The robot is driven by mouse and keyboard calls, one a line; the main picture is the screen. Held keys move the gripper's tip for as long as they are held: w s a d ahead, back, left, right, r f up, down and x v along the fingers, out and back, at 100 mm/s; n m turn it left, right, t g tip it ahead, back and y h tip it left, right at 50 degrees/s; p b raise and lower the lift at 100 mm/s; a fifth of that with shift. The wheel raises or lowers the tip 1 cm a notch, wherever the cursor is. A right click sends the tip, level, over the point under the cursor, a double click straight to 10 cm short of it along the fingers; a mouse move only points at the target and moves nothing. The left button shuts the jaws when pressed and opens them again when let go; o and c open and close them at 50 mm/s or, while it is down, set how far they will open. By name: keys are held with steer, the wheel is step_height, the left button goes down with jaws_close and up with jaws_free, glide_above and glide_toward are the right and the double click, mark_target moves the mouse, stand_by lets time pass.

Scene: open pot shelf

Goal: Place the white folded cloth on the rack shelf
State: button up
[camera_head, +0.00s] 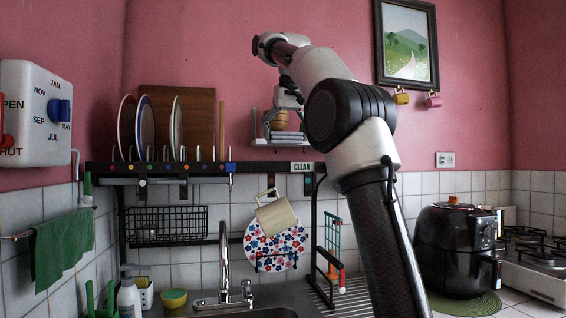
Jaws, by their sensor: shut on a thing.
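My gripper (287,103) is at the end of my raised arm, pointing down in front of the pink wall above a small wall shelf (283,146). It is small in this view and its fingertips are partly lost against a brown rounded object. A pale, flat, folded stack (288,136), which looks like the white folded cloth, shows just below the gripper at the level of the small shelf. I cannot tell whether it touches the shelf. The dark rack (262,168) stands over the sink, with its top shelf to the left of and below the gripper.
Plates (127,125) and a wooden board (196,110) stand upright on the rack's left part. A faucet (224,270) rises beneath. A black fryer (455,250) stands at right.

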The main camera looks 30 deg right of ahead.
step_height(320, 180, down, 7)
steer(key=shift+f, duration=0.15)
steer(key=shift+f, duration=0.1)
stand_by(0.3)
steer(key=o, duration=0.8)
steer(key=shift+c, duration=0.2)
